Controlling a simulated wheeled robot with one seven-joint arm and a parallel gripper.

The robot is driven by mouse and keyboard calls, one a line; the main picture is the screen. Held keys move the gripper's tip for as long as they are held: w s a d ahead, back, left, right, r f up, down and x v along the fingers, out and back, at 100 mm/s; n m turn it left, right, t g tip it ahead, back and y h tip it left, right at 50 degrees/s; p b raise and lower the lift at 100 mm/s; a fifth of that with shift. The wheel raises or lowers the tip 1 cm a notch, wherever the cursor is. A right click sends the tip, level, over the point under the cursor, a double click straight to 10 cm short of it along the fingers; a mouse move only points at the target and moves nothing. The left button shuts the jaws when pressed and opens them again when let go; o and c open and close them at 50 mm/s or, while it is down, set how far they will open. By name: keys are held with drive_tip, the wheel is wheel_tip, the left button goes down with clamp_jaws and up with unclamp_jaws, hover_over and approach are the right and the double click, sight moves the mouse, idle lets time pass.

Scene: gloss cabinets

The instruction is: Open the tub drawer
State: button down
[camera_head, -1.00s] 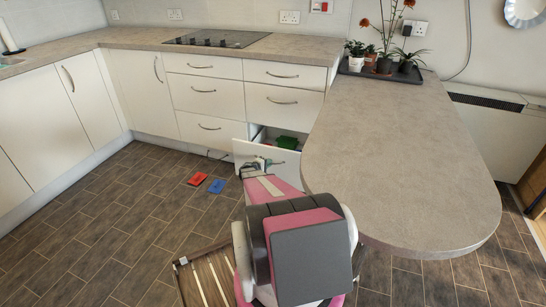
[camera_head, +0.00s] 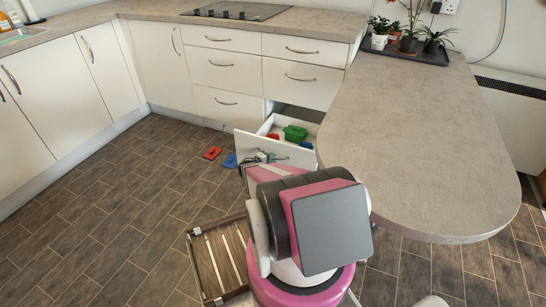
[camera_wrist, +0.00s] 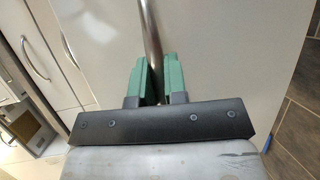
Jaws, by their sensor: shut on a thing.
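The tub drawer (camera_head: 285,152) is the bottom drawer of the right column, under the worktop, and it is pulled out. A green tub (camera_head: 295,133) and smaller red and blue things show inside it. My gripper (camera_head: 258,158) is at the drawer's front. In the wrist view my gripper's green fingers (camera_wrist: 155,75) are shut around the drawer's metal bar handle (camera_wrist: 150,35). The plain white drawer front (camera_wrist: 220,50) fills much of that view. My arm hides part of the drawer front in the head view.
A red block (camera_head: 212,153) and a blue block (camera_head: 230,160) lie on the floor left of the drawer. A slatted wooden tray (camera_head: 222,262) lies near my base. The rounded worktop (camera_head: 420,150) overhangs on the right. Floor is clear at left.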

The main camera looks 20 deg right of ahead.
drive_tip(key=c, duration=1.2)
unclamp_jaws()
drive_tip(key=v, duration=1)
drive_tip(key=shift+a, duration=0.4)
drive_tip(key=shift+r, duration=0.1)
